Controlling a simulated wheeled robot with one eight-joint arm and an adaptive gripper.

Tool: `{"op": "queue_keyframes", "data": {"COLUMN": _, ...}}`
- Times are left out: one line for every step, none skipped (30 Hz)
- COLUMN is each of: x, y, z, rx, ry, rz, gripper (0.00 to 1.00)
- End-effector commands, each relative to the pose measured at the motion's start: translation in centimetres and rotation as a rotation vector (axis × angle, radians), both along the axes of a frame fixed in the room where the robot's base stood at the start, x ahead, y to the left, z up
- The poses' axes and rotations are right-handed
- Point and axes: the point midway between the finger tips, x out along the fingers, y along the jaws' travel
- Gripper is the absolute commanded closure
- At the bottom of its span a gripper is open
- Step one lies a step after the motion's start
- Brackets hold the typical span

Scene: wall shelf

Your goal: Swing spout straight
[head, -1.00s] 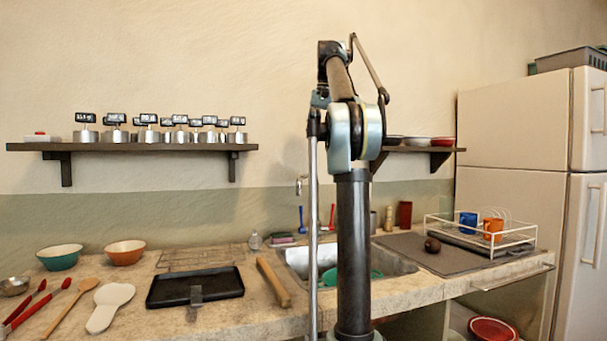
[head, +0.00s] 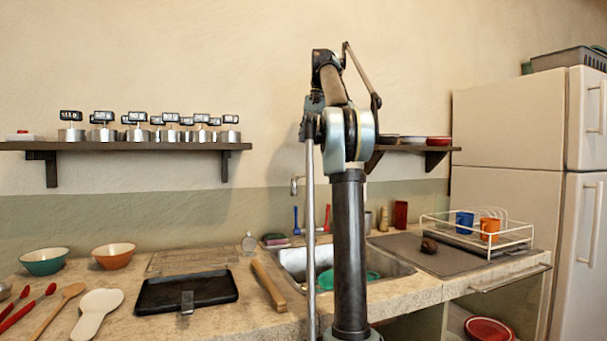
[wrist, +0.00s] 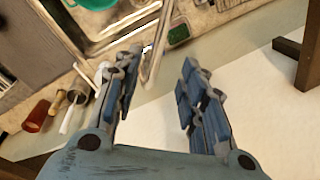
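The sink faucet's spout (head: 294,187) shows in the head view just left of my arm, above the sink, with its tip end visible. Blue (head: 296,219) and red (head: 327,217) handles stand below it. Most of the faucet is hidden behind my arm. In the wrist view a thin pale metal bar, likely the spout (wrist: 154,48), runs near the left finger and partly between the fingertips. My gripper (wrist: 159,62) is open with nothing clasped between its fingers. Whether a finger touches the bar I cannot tell. The gripper is not visible in the head view.
The sink (head: 400,270) holds a green dish. A red cup (head: 401,214) and a wooden mill (head: 384,219) stand right of the faucet. A wall shelf (head: 130,146) with several metal canisters is at left; a dish rack (head: 475,235) is at right.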

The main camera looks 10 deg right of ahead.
Motion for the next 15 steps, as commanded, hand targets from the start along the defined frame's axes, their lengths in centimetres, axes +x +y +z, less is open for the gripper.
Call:
{"op": "queue_keyframes", "data": {"x": 0.0, "y": 0.2, "z": -0.6, "rx": 0.000, "ry": 0.000, "rz": 0.001, "gripper": 0.62}}
{"op": "queue_keyframes", "data": {"x": 0.0, "y": 0.3, "z": -1.0, "rx": 0.000, "ry": 0.000, "rz": 0.002, "gripper": 0.62}}
{"op": "queue_keyframes", "data": {"x": 0.0, "y": 0.4, "z": -1.5, "rx": 0.000, "ry": 0.000, "rz": 0.002, "gripper": 0.62}}
{"op": "queue_keyframes", "data": {"x": 0.1, "y": 0.4, "z": -1.9, "rx": 0.000, "ry": 0.000, "rz": 0.002, "gripper": 0.62}}
{"op": "queue_keyframes", "data": {"x": 0.1, "y": 0.5, "z": -2.3, "rx": 0.000, "ry": 0.000, "rz": 0.002, "gripper": 0.62}}
{"op": "queue_keyframes", "data": {"x": 0.2, "y": 0.6, "z": -2.9, "rx": 0.000, "ry": 0.000, "rz": 0.002, "gripper": 0.62}}
{"op": "queue_keyframes", "data": {"x": 0.2, "y": 0.7, "z": -3.3, "rx": 0.000, "ry": 0.000, "rz": 0.002, "gripper": 0.62}}
{"op": "queue_keyframes", "data": {"x": 0.2, "y": 0.8, "z": -3.7, "rx": 0.000, "ry": 0.000, "rz": 0.002, "gripper": 0.62}}
{"op": "queue_keyframes", "data": {"x": 0.3, "y": 0.8, "z": -4.2, "rx": 0.000, "ry": 0.000, "rz": 0.002, "gripper": 0.62}}
{"op": "queue_keyframes", "data": {"x": 0.3, "y": 0.9, "z": -4.7, "rx": 0.000, "ry": 0.000, "rz": 0.001, "gripper": 0.62}}
{"op": "queue_keyframes", "data": {"x": 0.4, "y": 1.0, "z": -5.1, "rx": 0.000, "ry": 0.000, "rz": 0.001, "gripper": 0.62}}
{"op": "queue_keyframes", "data": {"x": 0.4, "y": 1.1, "z": -5.7, "rx": 0.000, "ry": 0.000, "rz": 0.001, "gripper": 0.62}}
{"op": "queue_keyframes", "data": {"x": 0.5, "y": 1.2, "z": -6.2, "rx": 0.000, "ry": 0.000, "rz": 0.001, "gripper": 0.62}}
{"op": "queue_keyframes", "data": {"x": 0.5, "y": 1.2, "z": -6.6, "rx": 0.000, "ry": 0.000, "rz": 0.001, "gripper": 0.62}}
{"op": "queue_keyframes", "data": {"x": 0.5, "y": 1.3, "z": -7.2, "rx": 0.000, "ry": 0.000, "rz": 0.001, "gripper": 0.62}}
